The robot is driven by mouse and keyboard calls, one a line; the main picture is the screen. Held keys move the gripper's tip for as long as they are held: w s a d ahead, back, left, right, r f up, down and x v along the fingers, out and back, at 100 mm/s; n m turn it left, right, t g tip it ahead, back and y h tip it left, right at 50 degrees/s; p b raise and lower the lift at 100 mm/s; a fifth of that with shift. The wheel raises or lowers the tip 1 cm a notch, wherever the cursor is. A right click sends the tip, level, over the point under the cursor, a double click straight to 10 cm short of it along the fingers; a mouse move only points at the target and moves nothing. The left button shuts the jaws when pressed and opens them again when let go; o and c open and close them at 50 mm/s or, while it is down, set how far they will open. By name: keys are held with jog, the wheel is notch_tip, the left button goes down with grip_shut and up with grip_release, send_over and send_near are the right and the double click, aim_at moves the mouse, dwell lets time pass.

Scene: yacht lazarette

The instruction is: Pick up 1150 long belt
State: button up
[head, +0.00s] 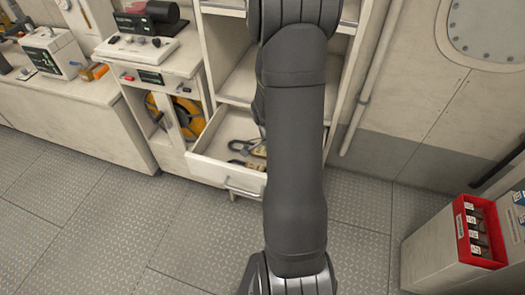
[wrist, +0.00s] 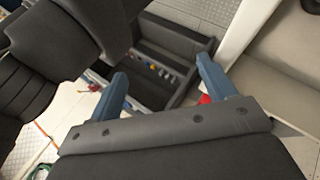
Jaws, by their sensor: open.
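An open drawer (head: 200,166) in the cream cabinet holds dark looped items with tan tags (head: 246,148), which look like belts. Their markings are too small to read, so I cannot tell which is the 1150 long belt. My arm covers the right part of the drawer. My gripper (wrist: 161,78) shows its two blue fingers wide apart with nothing between them in the wrist view. In the head view my gripper is hidden behind my arm. No belt can be made out for certain in the wrist view.
A red bin (head: 479,232) with small packets stands on a pale cabinet at the right. Orange coiled gear (head: 186,118) sits in a cubby left of the drawer. A dark compartment (wrist: 150,92) with small coloured items lies beyond my fingers. The floor at front left is clear.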

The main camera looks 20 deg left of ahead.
jog(key=w+a+r+m+t+y, duration=0.25)
jog(key=w+a+y, duration=0.2)
jog(key=w, duration=0.55)
jog(key=w+a+r+m+t+y, duration=0.1)
jog(key=w+a+t+y, duration=0.3)
jog(key=w, duration=0.7)
jog(key=shift+y, duration=0.35)
jog(key=x, duration=0.7)
jog(key=d+x, duration=0.1)
jog(key=x, duration=0.2)
jog(key=shift+s+a+f, duration=0.15)
jog(key=shift+s+f, duration=0.15)
jog(key=shift+f, duration=0.2)
jog(key=shift+a+x, duration=0.1)
jog(key=shift+x, duration=1.3)
jog(key=shift+a+x, duration=0.15)
jog(key=shift+x, duration=1.2)
jog(key=shift+s+r, duration=0.1)
jog(key=shift+s, duration=0.1)
jog(key=c, duration=1.1)
jog(key=shift+r, duration=0.1)
